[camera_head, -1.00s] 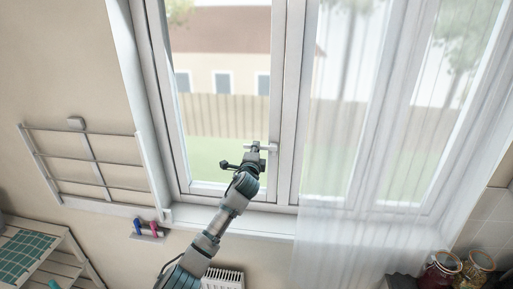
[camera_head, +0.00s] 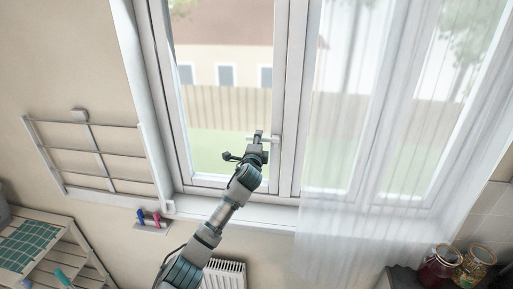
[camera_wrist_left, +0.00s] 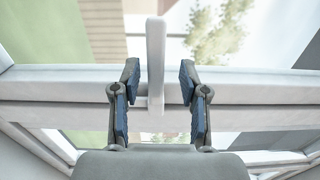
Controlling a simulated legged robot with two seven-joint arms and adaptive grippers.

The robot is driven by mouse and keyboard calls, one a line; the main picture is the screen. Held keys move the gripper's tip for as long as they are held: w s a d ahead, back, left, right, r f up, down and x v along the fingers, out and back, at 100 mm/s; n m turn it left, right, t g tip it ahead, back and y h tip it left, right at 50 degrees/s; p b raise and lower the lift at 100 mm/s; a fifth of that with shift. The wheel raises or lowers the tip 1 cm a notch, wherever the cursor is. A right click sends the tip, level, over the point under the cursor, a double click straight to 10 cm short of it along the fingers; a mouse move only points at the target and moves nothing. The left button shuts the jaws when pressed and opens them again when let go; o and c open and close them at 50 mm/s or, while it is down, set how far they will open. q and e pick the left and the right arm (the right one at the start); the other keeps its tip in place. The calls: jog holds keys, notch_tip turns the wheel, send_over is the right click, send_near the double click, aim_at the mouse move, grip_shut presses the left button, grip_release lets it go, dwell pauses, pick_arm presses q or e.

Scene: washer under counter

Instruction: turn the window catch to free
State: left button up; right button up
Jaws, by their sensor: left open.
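The window catch (camera_head: 275,141) is a white lever on the window frame. In the head view it lies roughly level, partly hidden by my left gripper (camera_head: 258,143). In the left wrist view the catch (camera_wrist_left: 156,50) runs as a straight bar between the two dark, blue-padded fingers of my left gripper (camera_wrist_left: 158,84). The fingers are open, with a gap showing on both sides of the bar, so they appear not to touch it. My right gripper is in neither view.
A sheer curtain (camera_head: 340,120) hangs just right of the catch. A wall drying rack (camera_head: 92,150) is at the left, with a small shelf of pegs (camera_head: 150,222) below. A radiator (camera_head: 224,274) stands under the sill. Glass jars (camera_head: 440,265) sit at lower right.

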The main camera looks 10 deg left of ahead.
pick_arm(q)
jog(key=s, duration=1.2)
jog(key=shift+a, duration=0.2)
jog(key=shift+r, duration=0.1)
